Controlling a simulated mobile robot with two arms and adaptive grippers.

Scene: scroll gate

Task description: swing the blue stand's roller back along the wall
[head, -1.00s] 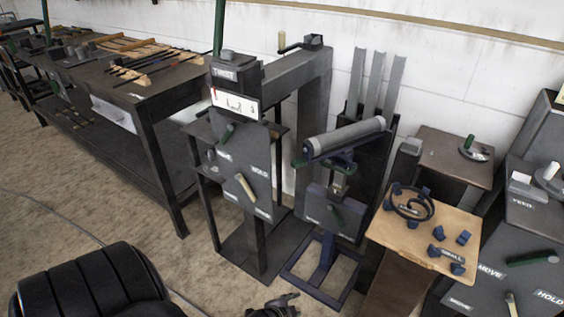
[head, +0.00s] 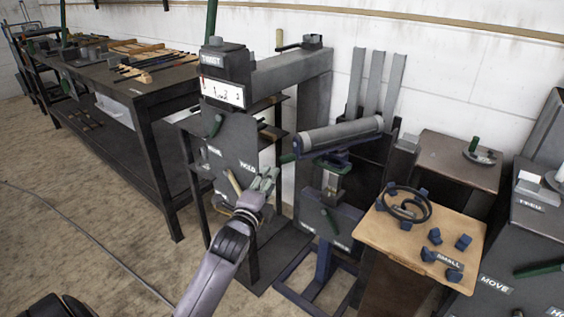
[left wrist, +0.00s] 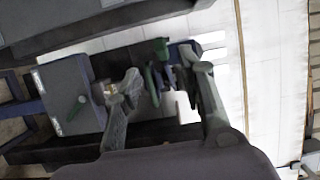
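The blue stand (head: 322,262) stands in front of the white wall and carries a grey roller (head: 340,133) on top. The roller lies slantwise, with its right end higher in the picture. A green handle (head: 287,158) sticks out at its left end. My left gripper (head: 266,180) is just below and left of that handle, in front of the grey panel marked HOLD. In the left wrist view the fingers (left wrist: 168,85) are spread apart, with the green handle (left wrist: 154,80) showing between them. Contact cannot be told. My right gripper does not show.
A dark post with a TWIST box (head: 222,60) stands left of the stand, with a beam running back to the wall. A wooden-topped table (head: 385,235) with a black ring and blue blocks is close on the right. Three grey upright slats (head: 373,88) stand behind the roller.

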